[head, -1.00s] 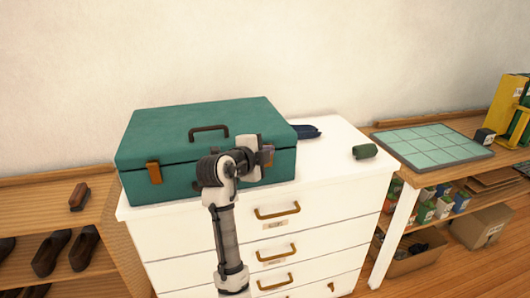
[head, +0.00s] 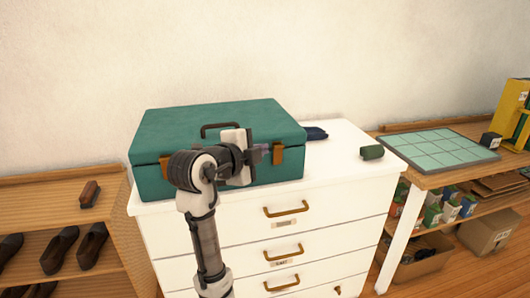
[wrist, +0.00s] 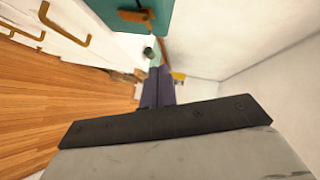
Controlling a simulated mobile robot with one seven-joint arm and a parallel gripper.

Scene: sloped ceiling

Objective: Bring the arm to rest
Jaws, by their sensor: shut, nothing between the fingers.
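My gripper (head: 262,153) is at the front of the teal case, just left of its right latch in the head view. Its fingers are shut with nothing between them. In the wrist view the two dark purple fingers (wrist: 156,88) lie together, pointing away from the camera. My arm rises from the bottom of the head view in front of the drawers, bent at the top. I cannot tell whether the gripper touches the case.
The closed teal case (head: 225,122) sits on the white drawer cabinet (head: 335,180), with a dark blue item (head: 315,133) and a green cylinder (head: 371,152) to its right. A wooden shoe shelf (head: 45,190) stands left, a wooden table (head: 440,178) right.

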